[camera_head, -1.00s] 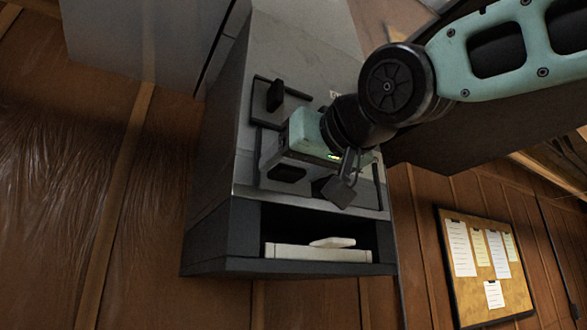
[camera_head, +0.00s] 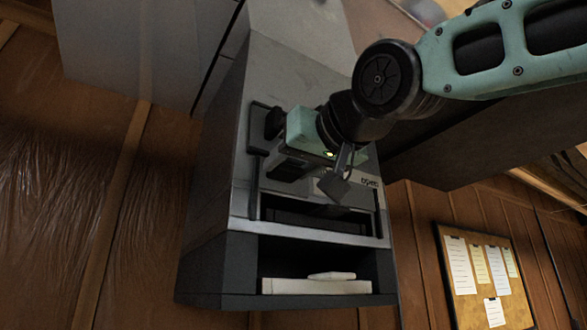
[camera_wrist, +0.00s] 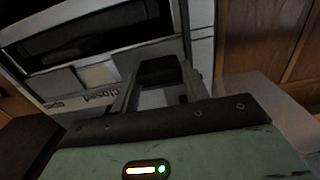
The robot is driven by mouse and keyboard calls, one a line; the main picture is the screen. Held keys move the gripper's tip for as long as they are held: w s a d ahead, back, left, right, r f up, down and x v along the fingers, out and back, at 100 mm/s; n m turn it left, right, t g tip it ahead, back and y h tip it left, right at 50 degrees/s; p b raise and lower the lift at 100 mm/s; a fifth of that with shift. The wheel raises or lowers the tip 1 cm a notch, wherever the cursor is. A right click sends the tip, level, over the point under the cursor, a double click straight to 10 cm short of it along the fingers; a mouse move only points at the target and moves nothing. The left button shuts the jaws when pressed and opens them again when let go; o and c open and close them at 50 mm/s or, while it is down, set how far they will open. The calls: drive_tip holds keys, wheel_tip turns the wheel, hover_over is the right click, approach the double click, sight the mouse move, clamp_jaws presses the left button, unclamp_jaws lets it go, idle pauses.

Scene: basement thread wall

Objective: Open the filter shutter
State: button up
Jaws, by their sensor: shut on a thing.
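The filter shutter is a grey sliding plate on the front of the grey cabinet (camera_head: 315,85). Its black handle (camera_wrist: 158,70) is between my fingers in the wrist view. My gripper (camera_wrist: 157,88) is shut on that handle; the fingers stand on both sides of it. In the head view my gripper (camera_head: 289,165) is at the cabinet front, and its teal body hides part of the shutter. A dark gap (camera_head: 310,217) shows below the shutter. A label reading "open" (camera_head: 370,182) is to the right of my gripper; the wrist view shows "closed" (camera_wrist: 98,97) lettering.
A black knob (camera_head: 273,123) is left of my gripper. Below the gap, an open bay holds a white block (camera_head: 316,286) with a smaller piece on top. A corkboard (camera_head: 465,305) with papers hangs at right. Wood-panelled wall (camera_head: 60,200) fills the left.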

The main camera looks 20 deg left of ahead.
drive_tip(key=o, duration=1.4)
drive_tip(key=shift+w+d, duration=0.2)
drive_tip(key=shift+w, duration=0.05)
drive_tip(key=shift+s, duration=0.1)
drive_tip(key=shift+s+d+f+b, duration=0.1)
drive_tip(key=shift+s+d+b, duration=0.2)
drive_tip(key=shift+d, duration=0.05)
drive_tip(key=b+v, duration=0.6)
drive_tip(key=v, duration=1)
drive_tip(key=shift+s+d, duration=0.2)
drive_tip(key=shift+d, duration=0.05)
